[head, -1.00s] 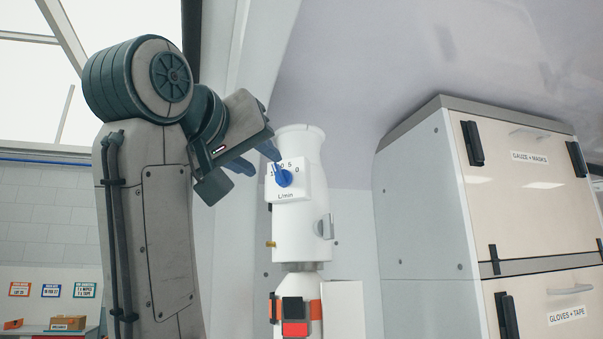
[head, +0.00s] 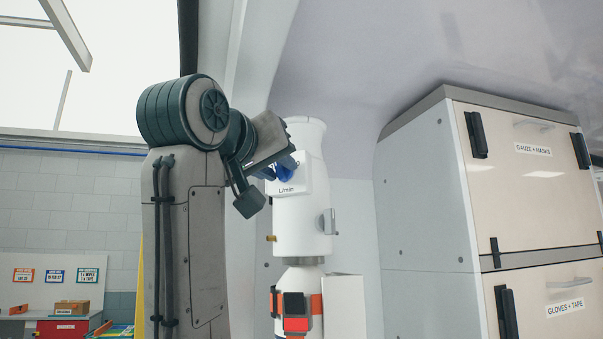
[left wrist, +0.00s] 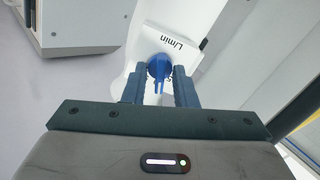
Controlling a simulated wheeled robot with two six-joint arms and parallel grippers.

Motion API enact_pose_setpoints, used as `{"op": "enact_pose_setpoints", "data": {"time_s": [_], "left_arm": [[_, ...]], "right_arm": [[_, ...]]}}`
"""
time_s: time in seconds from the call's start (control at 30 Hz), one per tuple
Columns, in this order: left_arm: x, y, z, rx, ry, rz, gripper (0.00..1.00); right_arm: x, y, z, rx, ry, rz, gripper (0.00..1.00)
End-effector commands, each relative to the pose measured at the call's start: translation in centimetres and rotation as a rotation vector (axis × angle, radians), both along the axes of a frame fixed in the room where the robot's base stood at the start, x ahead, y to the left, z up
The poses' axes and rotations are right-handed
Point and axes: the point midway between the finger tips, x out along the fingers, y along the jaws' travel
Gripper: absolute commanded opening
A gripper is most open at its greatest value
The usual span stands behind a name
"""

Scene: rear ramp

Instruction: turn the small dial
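The small blue dial (left wrist: 158,66) sits on a white plate marked "L/min" on the white flow-meter body (head: 303,220). In the head view my left gripper (head: 279,167) is at the dial and mostly covers it and its numbers. In the left wrist view my left gripper's two blue fingers (left wrist: 160,75) stand apart, one on each side of the dial, with the dial between their tips. A small gap seems to show beside the dial; I cannot tell whether either finger touches it. My right gripper is not in view.
A cabinet (head: 420,200) with labelled drawers stands to the right. A cylinder neck with orange straps (head: 296,303) is below the flow meter. A white box (head: 343,303) stands beside it. A sloping wall lies behind.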

Motion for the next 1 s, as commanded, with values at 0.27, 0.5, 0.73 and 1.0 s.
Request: {"op": "enact_pose_setpoints", "data": {"time_s": [0.27, 0.5, 0.73, 1.0], "left_arm": [[-0.1, 0.0, 0.0, 0.024, -0.012, -0.001, 0.03], [-0.1, -0.1, 0.0, 0.135, -0.058, -0.001, 0.03], [-0.2, -0.1, -0.1, 0.319, -0.133, 0.0, 0.03], [-0.2, -0.2, 0.0, 0.558, -0.231, 0.0, 0.03]], "right_arm": [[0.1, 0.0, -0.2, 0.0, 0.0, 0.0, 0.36], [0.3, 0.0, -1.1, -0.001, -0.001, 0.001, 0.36], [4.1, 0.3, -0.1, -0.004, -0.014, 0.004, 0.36], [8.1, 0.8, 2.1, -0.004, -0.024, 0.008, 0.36]]}}
